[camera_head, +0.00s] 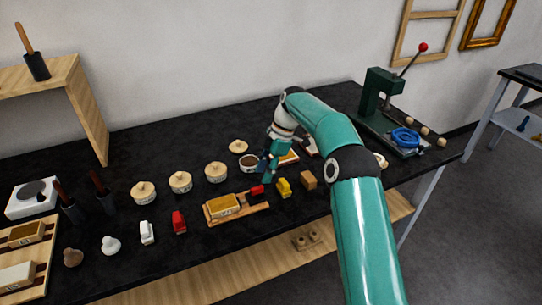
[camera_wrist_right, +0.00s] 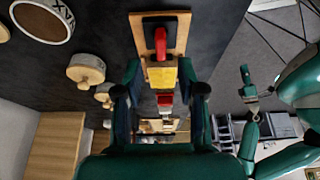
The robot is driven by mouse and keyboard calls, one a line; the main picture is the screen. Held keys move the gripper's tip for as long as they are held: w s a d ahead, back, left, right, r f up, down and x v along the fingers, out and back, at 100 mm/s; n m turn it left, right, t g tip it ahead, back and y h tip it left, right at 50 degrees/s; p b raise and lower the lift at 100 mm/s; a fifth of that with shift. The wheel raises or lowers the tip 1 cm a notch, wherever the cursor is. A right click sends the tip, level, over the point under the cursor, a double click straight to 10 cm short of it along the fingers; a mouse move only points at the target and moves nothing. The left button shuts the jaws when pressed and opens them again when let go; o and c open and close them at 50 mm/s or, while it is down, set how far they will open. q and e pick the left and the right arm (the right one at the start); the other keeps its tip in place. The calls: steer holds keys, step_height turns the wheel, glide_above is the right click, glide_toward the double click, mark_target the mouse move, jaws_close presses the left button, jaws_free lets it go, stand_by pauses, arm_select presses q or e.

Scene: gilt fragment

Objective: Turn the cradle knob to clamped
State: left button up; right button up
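The cradle (camera_head: 238,212) is a light wooden board near the middle of the table, with the gold-coloured gilt fragment (camera_head: 226,205) on it. Its red knob (camera_head: 257,190) is at the right end. In the right wrist view the knob (camera_wrist_right: 160,42) sits on a dark square plate, its long side roughly along the board. My right gripper (camera_head: 267,178) points down just over the knob end. In the wrist view its fingers (camera_wrist_right: 160,70) are apart, with nothing between them; contact is not seen. My left gripper (camera_wrist_right: 247,82) appears small at the right of that view.
Red (camera_head: 179,222) and white (camera_head: 147,233) items stand left of the cradle. Lidded jars (camera_head: 180,182) and an open jar (camera_head: 249,163) stand behind. A green press (camera_head: 380,95) is farther right.

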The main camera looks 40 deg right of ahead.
steer(key=v, duration=0.6)
steer(key=shift+f, duration=0.1)
stand_by(0.5)
